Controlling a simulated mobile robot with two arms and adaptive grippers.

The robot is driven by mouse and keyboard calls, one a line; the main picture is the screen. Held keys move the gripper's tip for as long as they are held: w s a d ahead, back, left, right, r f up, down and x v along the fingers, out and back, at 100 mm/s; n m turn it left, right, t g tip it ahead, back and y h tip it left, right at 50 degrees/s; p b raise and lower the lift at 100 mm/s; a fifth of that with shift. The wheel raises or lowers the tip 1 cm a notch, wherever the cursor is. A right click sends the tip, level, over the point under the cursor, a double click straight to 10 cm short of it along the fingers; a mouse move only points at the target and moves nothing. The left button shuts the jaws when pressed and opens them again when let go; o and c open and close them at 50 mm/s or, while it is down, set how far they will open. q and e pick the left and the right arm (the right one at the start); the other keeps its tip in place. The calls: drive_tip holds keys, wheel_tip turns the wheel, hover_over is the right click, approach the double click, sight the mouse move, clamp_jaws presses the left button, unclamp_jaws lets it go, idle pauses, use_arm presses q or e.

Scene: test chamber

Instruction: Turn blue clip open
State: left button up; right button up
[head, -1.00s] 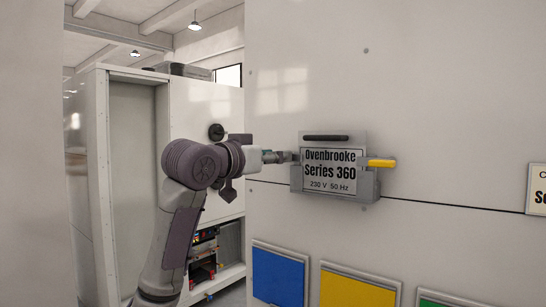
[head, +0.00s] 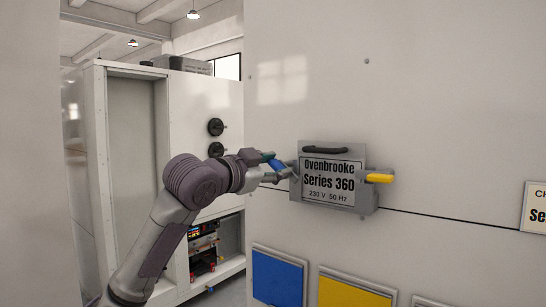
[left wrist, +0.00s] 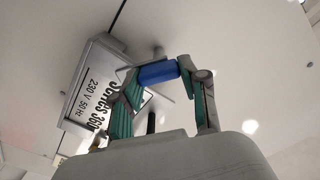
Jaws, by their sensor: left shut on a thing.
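The blue clip (head: 277,165) is at the left side of a grey box (head: 366,203) on the white wall. The box bears a plate (head: 335,183) reading "Ovenbrooke Series 360" and a dark handle (head: 325,149) on top. My left gripper (head: 278,169) is shut on the blue clip, which shows tilted between its fingers. In the left wrist view the blue clip (left wrist: 157,73) lies between the green-padded fingertips (left wrist: 160,74), beside the plate. A yellow clip (head: 378,178) sticks out to the right of the box. My right gripper is not in view.
Blue (head: 278,278) and yellow (head: 352,292) panels are below the box. A second sign (head: 535,207) is at the right edge. A white cabinet (head: 130,150) with black knobs (head: 215,127) stands behind my left arm.

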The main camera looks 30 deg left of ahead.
use_arm(q)
drive_tip(key=m+p, duration=0.4)
drive_tip(key=m, duration=0.1)
drive_tip(key=shift+r+m+p, duration=0.15)
drive_tip(key=shift+m+p, duration=0.15)
drive_tip(key=shift+p, duration=0.1)
drive_tip(key=m+p, duration=0.3)
drive_tip(key=shift+d, duration=0.1)
drive_tip(key=shift+f+m+p, duration=0.3)
drive_tip(key=shift+m+p, duration=0.5)
drive_tip(key=shift+m, duration=0.2)
drive_tip(key=shift+f, duration=0.1)
drive_tip(key=o, duration=1.1)
drive_tip(key=shift+o, duration=0.2)
drive_tip(key=s, duration=0.7)
drive_tip(key=shift+s+a, duration=0.2)
drive_tip(key=shift+a, duration=0.05)
